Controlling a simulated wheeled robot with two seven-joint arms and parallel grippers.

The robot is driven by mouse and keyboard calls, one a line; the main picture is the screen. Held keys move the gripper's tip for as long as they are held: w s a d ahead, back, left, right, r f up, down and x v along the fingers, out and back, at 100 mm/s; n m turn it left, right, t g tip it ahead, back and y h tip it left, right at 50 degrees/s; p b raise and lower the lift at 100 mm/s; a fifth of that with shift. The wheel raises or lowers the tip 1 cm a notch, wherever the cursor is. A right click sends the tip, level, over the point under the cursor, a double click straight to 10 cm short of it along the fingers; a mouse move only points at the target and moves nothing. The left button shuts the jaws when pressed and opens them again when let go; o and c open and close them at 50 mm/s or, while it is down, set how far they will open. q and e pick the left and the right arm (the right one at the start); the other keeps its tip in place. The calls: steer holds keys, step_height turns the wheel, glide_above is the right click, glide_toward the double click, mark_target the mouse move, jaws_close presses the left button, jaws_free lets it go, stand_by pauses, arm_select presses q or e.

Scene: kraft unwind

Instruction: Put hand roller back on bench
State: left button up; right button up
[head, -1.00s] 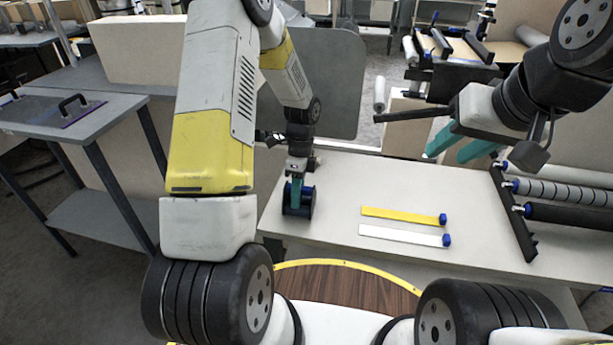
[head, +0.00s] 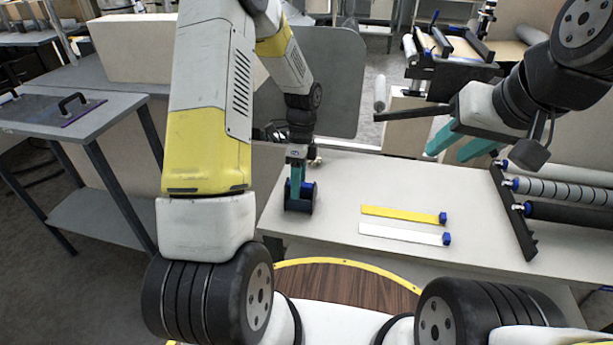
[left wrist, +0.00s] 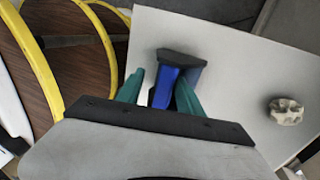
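The hand roller, black with blue parts, is at the left end of the white bench (head: 345,180) in the head view (head: 306,200). In the left wrist view its blue handle (left wrist: 164,90) points toward my palm, with a dark frame beyond. My left gripper (head: 296,185) points down at the roller. Its teal fingers (left wrist: 160,88) stand apart on either side of the handle. A pale gap shows between handle and left-hand finger; the other finger looks close to it. Whether the roller touches the bench is unclear. My right gripper (head: 458,148) is open and empty above the bench's far side.
A yellow strip (head: 400,214) and a white strip (head: 400,234), each with a blue end, lie mid-bench. A black rack with several rollers (head: 565,192) is at the right. A pale knob (left wrist: 286,111) is near the roller. Bench between roller and strips is clear.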

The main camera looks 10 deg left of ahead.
arm_select(q)
steer(key=v, duration=0.9)
steer(key=s+r+n+t, duration=0.4)
steer(key=s+r+n, duration=0.4)
steer(key=r, duration=0.6)
steer(key=s+r+n+t+h, duration=0.2)
steer(key=s+r+n+t, duration=0.3)
steer(key=s+n, duration=0.4)
steer(key=s, duration=0.3)
steer(key=shift+d+r+n, duration=0.2)
steer(key=shift+r+n, duration=0.1)
steer(key=shift+n, duration=0.1)
steer(key=shift+s, duration=0.15)
steer(key=shift+c, duration=0.7)
